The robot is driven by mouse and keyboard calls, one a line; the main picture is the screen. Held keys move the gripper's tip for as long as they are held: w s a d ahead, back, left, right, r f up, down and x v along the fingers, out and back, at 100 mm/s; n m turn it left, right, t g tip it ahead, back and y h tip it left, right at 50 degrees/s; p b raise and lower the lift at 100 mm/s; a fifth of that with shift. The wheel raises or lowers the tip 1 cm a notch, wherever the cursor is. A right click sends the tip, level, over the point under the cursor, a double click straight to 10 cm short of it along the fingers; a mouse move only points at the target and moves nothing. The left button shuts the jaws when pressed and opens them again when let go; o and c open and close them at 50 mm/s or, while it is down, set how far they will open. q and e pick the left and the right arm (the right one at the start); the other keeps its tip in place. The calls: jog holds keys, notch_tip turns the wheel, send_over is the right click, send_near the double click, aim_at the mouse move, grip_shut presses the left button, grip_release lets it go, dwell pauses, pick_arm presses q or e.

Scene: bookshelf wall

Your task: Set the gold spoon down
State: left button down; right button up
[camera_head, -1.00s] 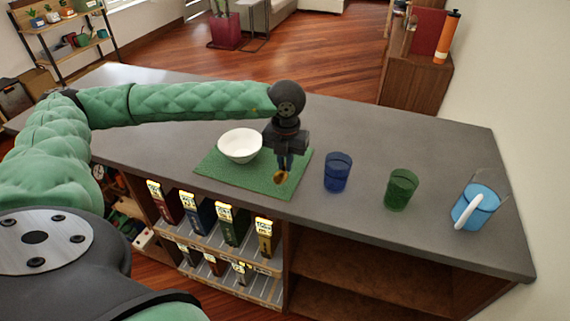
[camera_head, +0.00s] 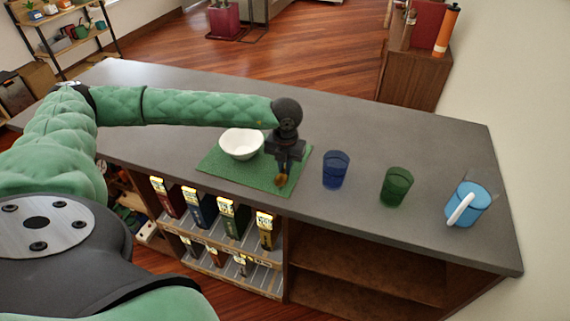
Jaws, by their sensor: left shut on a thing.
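The gold spoon (camera_head: 281,180) hangs below my left gripper (camera_head: 284,168), with its bowl end pointing down. My left gripper is shut on the spoon's upper part, which the fingers hide. The spoon is over the right part of the green mat (camera_head: 225,173); I cannot tell whether its tip touches the mat. A white bowl (camera_head: 241,144) stands on the mat, to the left of the gripper. My right gripper is not in view.
A blue glass (camera_head: 336,170), a green glass (camera_head: 396,187) and a light blue pitcher (camera_head: 470,204) stand on the grey counter (camera_head: 430,150) to the right. Several boxes fill shelves under the counter's front edge. The counter behind the glasses is clear.

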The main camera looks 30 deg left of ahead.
pick_arm(q)
jog(key=shift+f, duration=0.1)
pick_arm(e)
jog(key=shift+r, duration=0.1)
pick_arm(q)
jog(key=c, duration=1.5)
grip_release()
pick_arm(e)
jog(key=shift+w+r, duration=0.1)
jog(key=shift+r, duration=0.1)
